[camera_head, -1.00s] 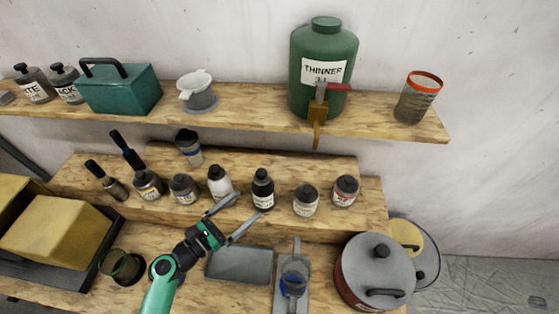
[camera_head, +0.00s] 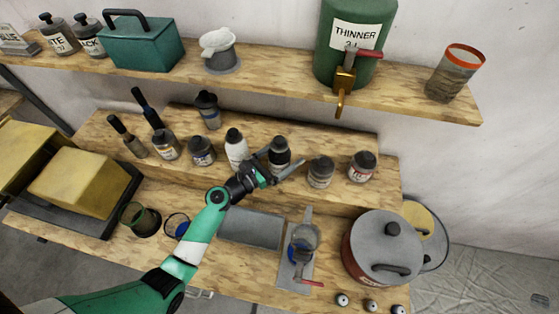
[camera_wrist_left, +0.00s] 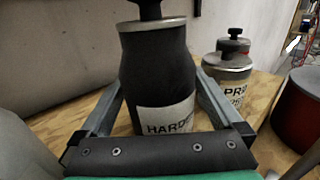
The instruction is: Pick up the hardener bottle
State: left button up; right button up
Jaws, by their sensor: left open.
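The hardener bottle (camera_head: 279,158) is dark with a black cap and stands upright on the raised wooden step. In the left wrist view it fills the middle (camera_wrist_left: 158,75), its white label partly readable as "HARD". My left gripper (camera_head: 283,162) is open, with one finger on each side of the bottle. Whether a finger touches the bottle I cannot tell. The gripper hides the bottle's lower part in the head view. My right gripper is not in view.
A white bottle (camera_head: 236,148) stands close on the left, and a grey-lidded jar (camera_head: 320,172) on the right. Another jar (camera_head: 362,167) is farther right. A grey tray (camera_head: 252,228) and a large lidded pot (camera_head: 383,250) are on the lower bench. The thinner tank (camera_head: 352,62) is on the shelf above.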

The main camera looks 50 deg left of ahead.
pick_arm(q)
jog(key=shift+w, duration=0.4)
grip_shut()
